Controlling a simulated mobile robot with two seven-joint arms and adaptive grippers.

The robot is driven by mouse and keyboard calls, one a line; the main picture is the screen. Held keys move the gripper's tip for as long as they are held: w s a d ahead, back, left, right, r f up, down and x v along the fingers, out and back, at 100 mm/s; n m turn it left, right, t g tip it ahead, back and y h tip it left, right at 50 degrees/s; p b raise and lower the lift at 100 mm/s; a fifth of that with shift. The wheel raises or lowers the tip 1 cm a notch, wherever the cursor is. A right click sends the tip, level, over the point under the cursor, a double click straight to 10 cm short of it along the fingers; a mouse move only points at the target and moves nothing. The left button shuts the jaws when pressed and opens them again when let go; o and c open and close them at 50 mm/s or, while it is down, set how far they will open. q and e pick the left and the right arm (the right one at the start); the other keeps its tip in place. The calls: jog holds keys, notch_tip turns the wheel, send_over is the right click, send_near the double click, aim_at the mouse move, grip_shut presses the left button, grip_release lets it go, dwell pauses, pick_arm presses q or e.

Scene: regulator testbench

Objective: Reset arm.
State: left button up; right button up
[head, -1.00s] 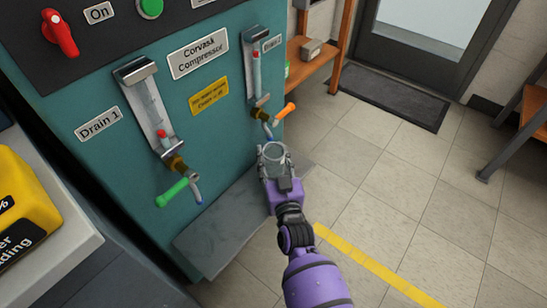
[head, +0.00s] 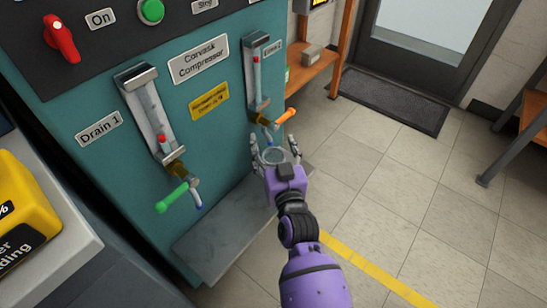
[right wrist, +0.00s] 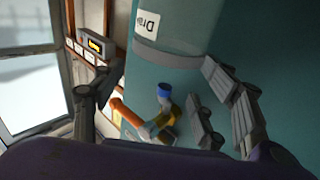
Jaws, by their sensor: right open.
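The cup is below the Drain 2 spout. The Drain 2 valve has an orange handle (head: 286,116), also near the gripper in the right wrist view (right wrist: 125,112). My left gripper is not in view.
The teal compressor (head: 130,185) stands close on the left. Drain 1 with its green handle (head: 171,199) projects from it. A wooden shelf (head: 318,68) stands behind, and another bench (head: 520,130) is at the right. The tiled floor right of my arm is clear.

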jog(key=shift+r, duration=1.45)
